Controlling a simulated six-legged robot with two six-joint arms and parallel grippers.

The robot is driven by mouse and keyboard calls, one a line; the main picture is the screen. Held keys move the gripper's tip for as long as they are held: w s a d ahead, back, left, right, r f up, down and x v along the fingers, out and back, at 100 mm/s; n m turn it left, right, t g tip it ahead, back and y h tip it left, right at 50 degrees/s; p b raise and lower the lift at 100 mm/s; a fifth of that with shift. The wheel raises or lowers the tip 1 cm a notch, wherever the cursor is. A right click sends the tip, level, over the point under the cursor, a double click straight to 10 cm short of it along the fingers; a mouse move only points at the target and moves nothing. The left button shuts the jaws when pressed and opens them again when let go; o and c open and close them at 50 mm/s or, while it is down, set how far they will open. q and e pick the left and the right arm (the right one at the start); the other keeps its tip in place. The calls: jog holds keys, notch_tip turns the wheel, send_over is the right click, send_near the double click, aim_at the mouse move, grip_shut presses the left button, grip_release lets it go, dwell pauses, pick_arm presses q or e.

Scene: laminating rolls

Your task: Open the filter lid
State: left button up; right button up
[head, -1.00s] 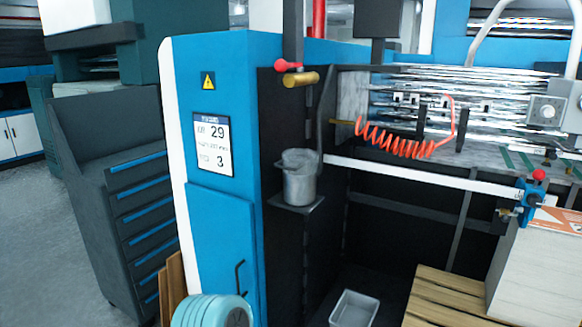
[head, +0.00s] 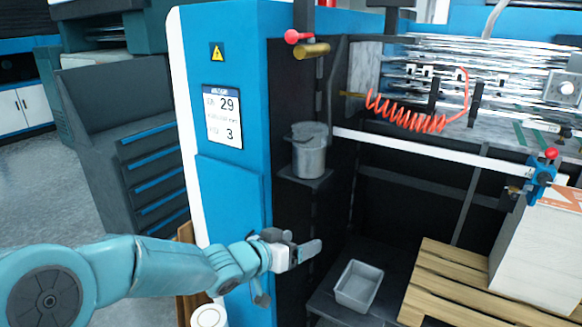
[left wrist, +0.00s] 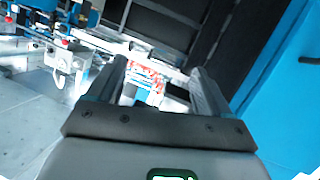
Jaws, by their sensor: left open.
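The filter is a grey metal pot (head: 309,158) with its lid (head: 303,131) on top. It stands on a small dark shelf (head: 305,178) on the black side of the blue machine. A dark pipe or lever runs up beside it on the right. My left gripper (head: 312,250) is below and in front of the filter, apart from it, and is empty. In the left wrist view its two fingers (left wrist: 158,85) are spread apart with nothing between them. The filter cannot be made out in the left wrist view. My right gripper is in neither view.
The blue machine cabinet (head: 232,100) stands left of the filter. A red-knobbed brass valve (head: 310,50) is above it. A coiled orange hose (head: 410,120) hangs to the right. A grey bin (head: 359,286) and a wooden pallet (head: 455,285) are lower right.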

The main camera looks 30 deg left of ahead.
pick_arm(q)
jog(key=s+a+r+t+y, duration=0.2)
jog(key=s+a+r, duration=0.15)
jog(key=r, duration=0.55)
jog(key=s+a+r+t+y, duration=0.1)
jog(key=s+a+r+t, duration=0.2)
jog(key=r, duration=0.7)
jog(key=g+p, duration=0.1)
jog(key=p, duration=0.3)
send_near(294, 141)
jog(key=w, duration=0.8)
jog(key=shift+w, duration=0.4)
jog(key=shift+f, duration=0.1)
jog(key=c, duration=1.3)
jog(key=shift+b, duration=0.3)
jog(key=shift+r, duration=0.35)
